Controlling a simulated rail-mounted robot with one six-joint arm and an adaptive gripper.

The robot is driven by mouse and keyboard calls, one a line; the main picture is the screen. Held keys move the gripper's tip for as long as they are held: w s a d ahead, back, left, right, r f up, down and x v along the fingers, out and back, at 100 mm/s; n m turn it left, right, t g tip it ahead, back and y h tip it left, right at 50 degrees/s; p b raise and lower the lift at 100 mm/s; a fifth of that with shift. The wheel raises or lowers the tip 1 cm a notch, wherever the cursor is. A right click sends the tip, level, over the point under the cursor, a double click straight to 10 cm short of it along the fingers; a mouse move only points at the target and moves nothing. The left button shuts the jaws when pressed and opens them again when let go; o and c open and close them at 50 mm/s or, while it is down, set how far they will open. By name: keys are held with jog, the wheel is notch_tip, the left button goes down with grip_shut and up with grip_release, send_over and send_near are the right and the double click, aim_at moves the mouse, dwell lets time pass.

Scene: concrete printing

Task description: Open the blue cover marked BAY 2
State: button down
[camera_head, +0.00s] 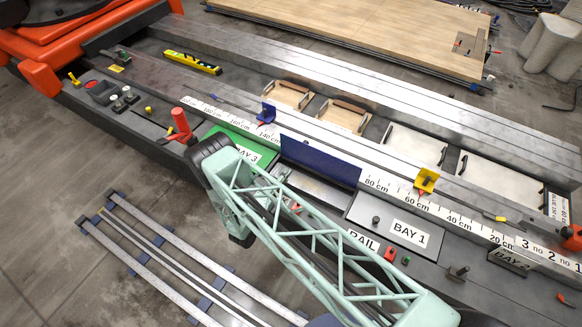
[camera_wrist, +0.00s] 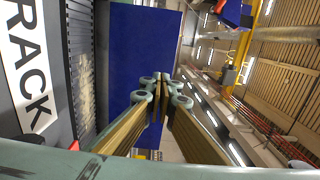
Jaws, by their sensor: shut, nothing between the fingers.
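The blue cover (camera_head: 320,163) stands raised, close to upright, along the far edge of its bay, between the green BAY 3 cover (camera_head: 232,143) and the grey BAY 1 cover (camera_head: 395,222). Its BAY 2 marking does not show. The opening in front of it (camera_head: 312,186) is uncovered, partly hidden by my arm. In the wrist view the blue cover (camera_wrist: 125,50) is a tall blue panel behind my gripper (camera_wrist: 163,82). The gripper is shut and empty, its tips overlapping the panel's right edge in the picture; I cannot tell whether they touch it. My gripper is hidden in the head view.
A yellow stop (camera_head: 426,180) and a blue stop (camera_head: 267,112) sit along the centimetre scale. A red lever (camera_head: 180,124) stands left of BAY 3. A RACK label (camera_wrist: 28,62) shows in the wrist view. A yellow level (camera_head: 193,62) lies on the far bed.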

aim_at(304, 149)
jog(key=shift+b+x, duration=0.95)
jog(key=shift+x, duration=5.9)
jog(key=shift+a+r, duration=0.1)
jog(key=shift+r, duration=0.05)
